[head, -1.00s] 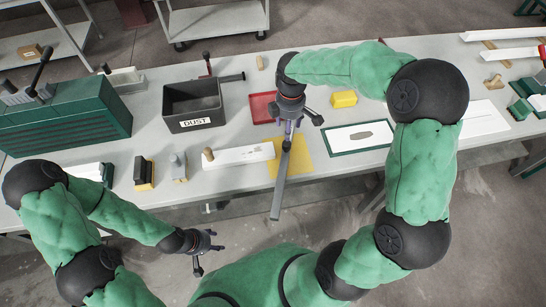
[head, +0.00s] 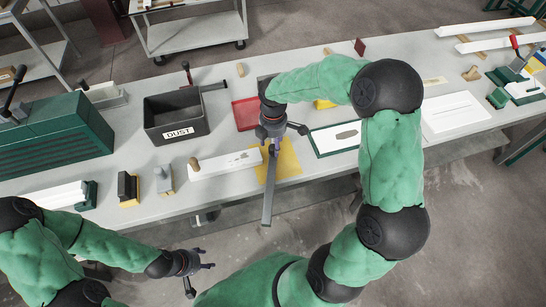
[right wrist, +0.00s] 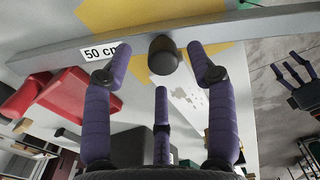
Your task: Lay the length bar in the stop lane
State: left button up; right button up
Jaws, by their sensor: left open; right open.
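The length bar (head: 267,195) is a long grey bar. It lies over the yellow sheet, and its near end sticks out past the table's front edge. In the right wrist view the bar (right wrist: 190,33) carries a "50 cm" label and a dark round knob (right wrist: 163,54). My right gripper (head: 272,146) is open above the bar's far part. In the wrist view its fingers stand apart on either side of the knob. My left gripper (head: 204,259) is open and empty, in front of the table. I cannot tell which place is the stop lane.
The yellow sheet (head: 288,160) lies beside a white board (head: 225,165). A black dust bin (head: 180,145) and red tray (head: 244,113) stand behind. A green-framed panel (head: 325,143) and a white slotted board (head: 440,122) are to the right. A green cabinet (head: 50,145) stands left.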

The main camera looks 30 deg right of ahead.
aim_at(273, 147)
notch_tip(273, 147, down, 4)
jog(key=shift+s+a+f+b, duration=0.1)
jog(key=shift+f+b, duration=0.05)
jog(key=shift+b, duration=0.35)
grip_shut()
notch_tip(273, 147, up, 18)
jog(key=p, duration=0.3)
jog(key=shift+p, duration=0.3)
